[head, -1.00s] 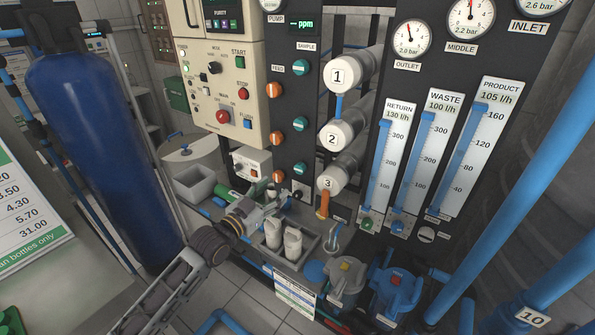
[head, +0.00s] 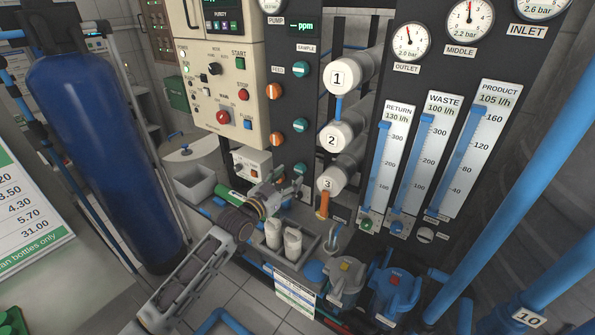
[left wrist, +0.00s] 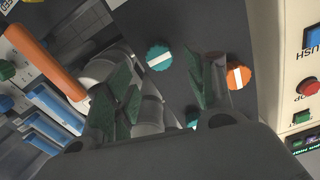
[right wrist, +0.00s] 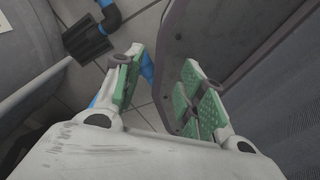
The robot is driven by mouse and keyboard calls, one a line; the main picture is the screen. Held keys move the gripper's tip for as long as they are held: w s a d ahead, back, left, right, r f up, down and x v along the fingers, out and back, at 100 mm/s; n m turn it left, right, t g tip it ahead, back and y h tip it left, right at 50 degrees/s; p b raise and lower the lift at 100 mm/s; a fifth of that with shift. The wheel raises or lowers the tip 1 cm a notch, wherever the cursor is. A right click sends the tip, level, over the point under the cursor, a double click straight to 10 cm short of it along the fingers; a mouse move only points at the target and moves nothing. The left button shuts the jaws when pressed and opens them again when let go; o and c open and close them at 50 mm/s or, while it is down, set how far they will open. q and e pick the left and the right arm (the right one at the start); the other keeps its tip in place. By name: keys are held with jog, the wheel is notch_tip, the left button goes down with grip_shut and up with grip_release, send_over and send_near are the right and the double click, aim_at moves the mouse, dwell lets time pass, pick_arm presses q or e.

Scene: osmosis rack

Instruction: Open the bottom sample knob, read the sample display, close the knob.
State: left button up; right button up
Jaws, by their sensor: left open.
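The bottom teal sample knob (head: 299,168) shows just past my left gripper (head: 288,182) in the head view, partly covered. The sample display (head: 304,27) above shows dashes and "ppm". In the left wrist view, the left gripper (left wrist: 158,85) has its fingers spread, with nothing between the pads. A teal knob (left wrist: 158,57) with a white bar faces the gap, beyond the fingertips; no contact shows. I cannot tell for sure which row it is. Another teal knob (left wrist: 193,124) is mostly hidden.
An orange knob (left wrist: 237,77) sits beside the right finger in the left wrist view. The cream control box (head: 222,75) juts out left of the knob panel.

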aim_at(298, 170)
pick_arm(q)
jog(key=shift+x, duration=2)
jog(key=shift+w+d, duration=0.4)
jog(key=shift+w, duration=0.25)
jog(key=shift+w+d, duration=0.15)
pick_arm(e)
jog(key=shift+a+r, duration=0.2)
jog(key=shift+a, duration=0.2)
jog(key=shift+d, duration=0.15)
pick_arm(q)
jog(key=c, duration=1)
jog(key=shift+c, duration=0.2)
